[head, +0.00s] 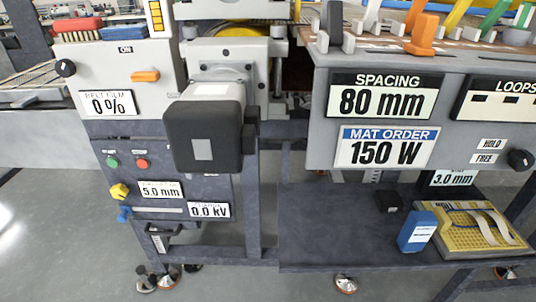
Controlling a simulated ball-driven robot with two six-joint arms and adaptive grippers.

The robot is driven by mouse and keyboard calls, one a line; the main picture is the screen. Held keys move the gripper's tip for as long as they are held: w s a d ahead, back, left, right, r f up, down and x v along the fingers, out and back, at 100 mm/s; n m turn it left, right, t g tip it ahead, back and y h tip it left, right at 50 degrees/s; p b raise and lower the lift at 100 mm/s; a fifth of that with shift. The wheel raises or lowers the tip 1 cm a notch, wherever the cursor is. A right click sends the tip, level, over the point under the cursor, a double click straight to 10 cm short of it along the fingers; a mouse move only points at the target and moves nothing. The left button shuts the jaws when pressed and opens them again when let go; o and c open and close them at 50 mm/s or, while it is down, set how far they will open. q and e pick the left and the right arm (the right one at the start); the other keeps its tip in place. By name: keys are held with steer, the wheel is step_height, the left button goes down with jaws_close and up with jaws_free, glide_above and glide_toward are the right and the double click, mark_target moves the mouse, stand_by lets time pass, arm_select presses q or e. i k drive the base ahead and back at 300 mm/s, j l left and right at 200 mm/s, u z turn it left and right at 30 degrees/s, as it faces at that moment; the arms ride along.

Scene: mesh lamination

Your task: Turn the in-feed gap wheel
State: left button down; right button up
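No part is clearly readable as the in-feed gap wheel. On the left cabinet, a yellow knob (119,191) sits beside a display reading 5.0 mm (161,190), whose small heading is too blurred to read. A blue knob (125,214) is just below it. A second millimetre display, reading 3.0 mm (451,178), is low on the right, partly behind the right panel. A round black knob (65,68) is at the upper left of the cabinet. Neither of my grippers shows in the head view.
A black block with a pale top (205,135) juts out at the centre and hides part of the machine behind. The right panel (325,60) carries an 80 mm display (382,102). A blue box (417,232) and yellow tray (438,240) stand on the lower shelf (320,235).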

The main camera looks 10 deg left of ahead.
mark_target(119, 190)
steer(key=u, duration=1.3)
